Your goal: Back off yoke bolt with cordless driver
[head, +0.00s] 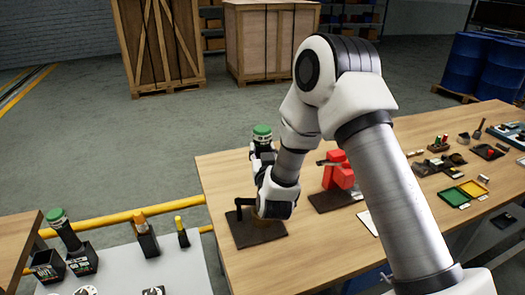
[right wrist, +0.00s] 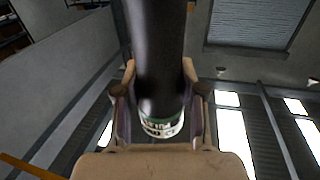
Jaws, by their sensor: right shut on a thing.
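My right gripper (head: 262,157) is shut on a dark, green-topped tool (head: 262,136), which looks like the cordless driver. It is held roughly upright above a dark mat (head: 256,230) on the wooden table. In the right wrist view the tool's black body (right wrist: 160,50) stands between the two fingers, with a green and white label low on it. My right forearm and wrist hide the tool's lower part and whatever stands on the mat. I cannot make out the yoke bolt. My left gripper is out of view.
A red block-like fixture (head: 338,172) stands on another dark mat, right of my wrist. A second green-topped tool (head: 62,228) stands in a black holder at left. Small parts and trays (head: 465,192) lie on the table's right. A yellow rail (head: 120,217) runs at left.

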